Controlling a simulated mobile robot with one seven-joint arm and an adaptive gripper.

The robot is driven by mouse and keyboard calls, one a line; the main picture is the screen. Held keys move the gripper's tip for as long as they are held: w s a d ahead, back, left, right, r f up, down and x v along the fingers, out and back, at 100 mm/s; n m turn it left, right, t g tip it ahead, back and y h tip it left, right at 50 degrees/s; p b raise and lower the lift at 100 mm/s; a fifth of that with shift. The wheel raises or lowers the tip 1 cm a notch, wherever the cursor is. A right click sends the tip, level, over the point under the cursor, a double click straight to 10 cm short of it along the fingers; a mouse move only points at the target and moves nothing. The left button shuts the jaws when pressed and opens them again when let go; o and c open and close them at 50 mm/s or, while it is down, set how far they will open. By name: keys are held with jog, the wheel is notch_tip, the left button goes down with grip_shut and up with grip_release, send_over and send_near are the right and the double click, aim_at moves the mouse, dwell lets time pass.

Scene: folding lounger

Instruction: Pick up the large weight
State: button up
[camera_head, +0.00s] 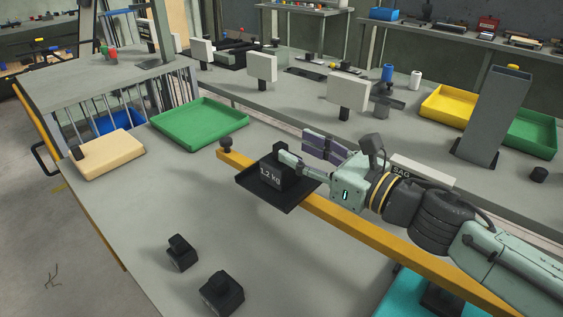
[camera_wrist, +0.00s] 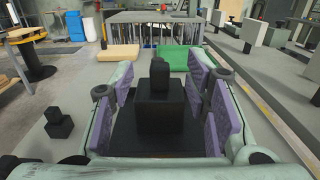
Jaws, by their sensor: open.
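A black block weight with a knob on top, marked "1.2 kg" (camera_head: 272,176), rests upright on a square black tray (camera_head: 285,197) near the end of a yellow beam (camera_head: 340,219). In the wrist view this weight (camera_wrist: 160,107) stands between the purple finger pads. My gripper (camera_head: 308,155) is open, with its fingers on either side of the weight; in the wrist view (camera_wrist: 161,82) gaps show on both sides. Two other black weights sit on the table: a smaller one (camera_head: 181,253) and a bigger-looking one (camera_head: 221,294) at the front.
A green tray (camera_head: 200,123) and a beige board (camera_head: 107,155) lie at the back left, by a metal rack. Behind my arm are white panels on stands, a yellow bin (camera_head: 448,105) and a grey pillar (camera_head: 492,115). The table left of the beam has clear room.

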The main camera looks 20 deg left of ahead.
aim_at(285, 147)
jog(key=shift+f+p+x, duration=0.15)
jog(key=shift+p+x, duration=0.25)
jog(key=shift+x, duration=0.5)
jog(key=shift+f+p+x, duration=0.15)
jog(key=shift+p+x, duration=0.2)
jog(key=shift+x, duration=0.6)
jog(key=shift+f+p+x, duration=0.2)
jog(key=shift+p+x, duration=0.2)
jog(key=shift+x, duration=0.5)
grip_shut()
jog(key=shift+s+r, duration=0.1)
